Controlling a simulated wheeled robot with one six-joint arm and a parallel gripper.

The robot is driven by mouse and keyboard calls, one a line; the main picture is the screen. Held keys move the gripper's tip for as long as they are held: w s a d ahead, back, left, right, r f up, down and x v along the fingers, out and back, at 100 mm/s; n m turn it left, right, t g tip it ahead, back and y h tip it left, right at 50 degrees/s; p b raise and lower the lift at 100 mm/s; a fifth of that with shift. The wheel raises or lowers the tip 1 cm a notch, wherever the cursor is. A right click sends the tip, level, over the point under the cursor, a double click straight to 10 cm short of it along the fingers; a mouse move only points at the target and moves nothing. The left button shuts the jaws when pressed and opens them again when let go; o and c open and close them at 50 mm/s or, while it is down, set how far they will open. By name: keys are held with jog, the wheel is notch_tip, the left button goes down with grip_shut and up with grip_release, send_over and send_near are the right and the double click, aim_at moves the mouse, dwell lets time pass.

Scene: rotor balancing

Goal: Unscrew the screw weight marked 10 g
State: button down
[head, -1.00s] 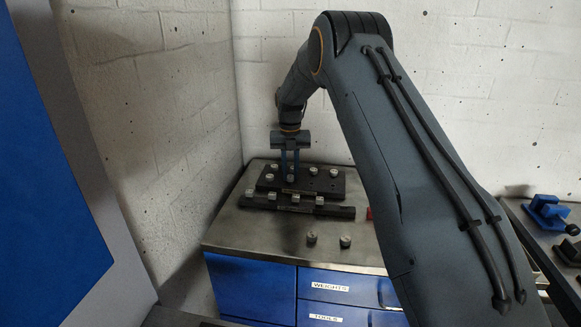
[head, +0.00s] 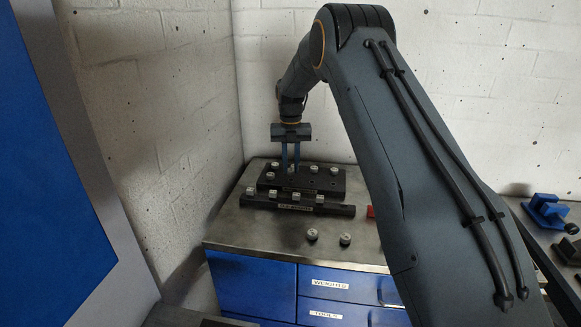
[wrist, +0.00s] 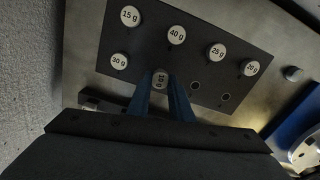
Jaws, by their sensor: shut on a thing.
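My gripper (head: 290,170) reaches down over the black plate (head: 330,184) on the bench. In the wrist view its blue fingers (wrist: 162,92) are shut on a small round weight (wrist: 160,77). The mark on this weight is turned and small; it looks like 10 g. In the wrist view the plate (wrist: 205,33) also carries weights marked 15 g (wrist: 130,16), 40 g (wrist: 177,35), 25 g (wrist: 217,52), 20 g (wrist: 252,68) and 30 g (wrist: 119,61). Whether the held weight is clear of the plate I cannot tell.
Two empty holes show in the plate, one of them right of my fingers (wrist: 196,86). A black labelled rack (head: 335,209) with several weights stands in front. Two loose weights (head: 312,234) (head: 345,239) stand on the metal bench top. A brick wall (head: 180,90) rises close on the left.

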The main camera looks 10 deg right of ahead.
jog(key=shift+r, duration=0.1)
jog(key=shift+r+p, duration=0.65)
jog(key=shift+r, duration=1.8)
